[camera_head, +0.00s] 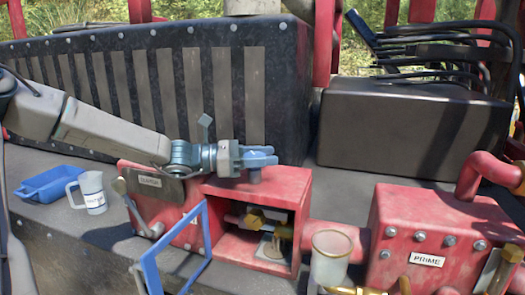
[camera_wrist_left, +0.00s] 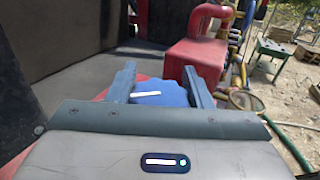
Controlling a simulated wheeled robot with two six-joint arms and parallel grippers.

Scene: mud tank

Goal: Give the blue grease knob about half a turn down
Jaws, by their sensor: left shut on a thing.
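The blue grease knob (camera_head: 255,172) stands on top of the red box (camera_head: 285,187) with the open front. My left gripper (camera_head: 262,156) comes in level from the left and is shut on the knob. In the left wrist view the blue knob (camera_wrist_left: 160,95) sits between the two fingers of my left gripper (camera_wrist_left: 160,88). A white mark on the knob's top points slightly askew across the gap. The knob's lower part is mostly hidden in the head view. My right gripper is in neither view.
A blue frame door (camera_head: 204,232) hangs open before the box. A blue tray (camera_head: 50,184) and a white jug (camera_head: 92,192) stand at left. A clear cup (camera_head: 330,258) and the red PRIME box (camera_head: 425,225) are at right. A dark ribbed tank wall (camera_head: 290,75) rises behind.

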